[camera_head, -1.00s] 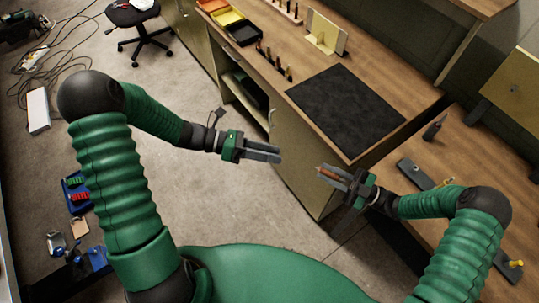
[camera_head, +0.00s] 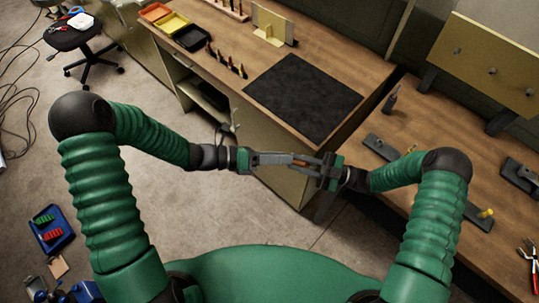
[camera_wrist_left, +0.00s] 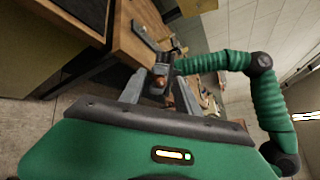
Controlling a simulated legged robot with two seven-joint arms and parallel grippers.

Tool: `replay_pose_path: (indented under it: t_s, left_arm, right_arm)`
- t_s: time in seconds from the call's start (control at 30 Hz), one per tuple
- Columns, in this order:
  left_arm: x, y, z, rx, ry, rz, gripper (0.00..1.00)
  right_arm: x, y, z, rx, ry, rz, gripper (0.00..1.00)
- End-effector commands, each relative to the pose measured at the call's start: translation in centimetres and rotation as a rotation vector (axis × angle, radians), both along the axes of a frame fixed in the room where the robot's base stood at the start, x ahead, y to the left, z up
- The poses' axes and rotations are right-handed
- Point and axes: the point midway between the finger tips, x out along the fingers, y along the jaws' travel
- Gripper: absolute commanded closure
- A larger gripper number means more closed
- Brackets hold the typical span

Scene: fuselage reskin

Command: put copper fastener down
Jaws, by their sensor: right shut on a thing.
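The copper fastener (camera_head: 300,163) is a small copper-coloured piece held in my right gripper (camera_head: 307,163), which is shut on it. My left gripper (camera_head: 290,160) faces the right one, and their fingertips meet or overlap in the head view. In the left wrist view, my left gripper's two fingers (camera_wrist_left: 160,85) are apart, with the copper fastener (camera_wrist_left: 160,81) and the right gripper's tips between or just beyond them. Whether the left fingers touch the fastener cannot be told. Both grippers are in the air in front of the workbench; the fingers partly hide the fastener.
A black mat (camera_head: 303,98) lies on the wooden workbench (camera_head: 365,65). The right table (camera_head: 425,118) holds dark brackets, a yellow-headed piece (camera_head: 486,213) and red pliers (camera_head: 530,258).

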Motion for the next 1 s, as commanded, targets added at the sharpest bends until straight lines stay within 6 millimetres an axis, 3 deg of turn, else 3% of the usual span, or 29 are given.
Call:
replay_pose_path:
  t_s: [0.17, 0.47, 0.63, 0.67, 0.8, 0.83, 1.0]
  left_arm:
    - [0.01, 0.00, 0.00, 0.000, 0.000, 0.000, 0.61]
    - [0.03, 0.06, -0.03, 0.001, 0.000, 0.001, 1.00]
    - [0.08, 0.13, -0.08, 0.003, 0.000, 0.002, 1.00]
    - [0.09, 0.14, -0.08, 0.003, 0.000, 0.002, 1.00]
    - [0.06, 0.10, -0.05, 0.002, 0.000, 0.002, 1.00]
    - [0.05, 0.09, -0.04, 0.002, 0.000, 0.001, 1.00]
    - [0.03, 0.05, -0.02, 0.001, -0.001, 0.000, 1.00]
  right_arm:
    - [0.00, 0.01, 0.02, 0.000, 0.000, 0.000, 1.00]
    - [-0.01, 0.00, 0.03, 0.001, 0.000, 0.000, 1.00]
    - [-0.04, 0.01, 0.08, 0.003, -0.001, 0.002, 1.00]
    - [-0.04, 0.02, 0.09, 0.003, -0.001, 0.002, 0.78]
    - [-0.02, 0.02, 0.06, 0.003, -0.001, 0.001, 0.60]
    - [-0.02, 0.02, 0.06, 0.002, 0.000, 0.001, 0.56]
    - [0.00, 0.00, 0.02, 0.001, 0.000, 0.000, 0.55]
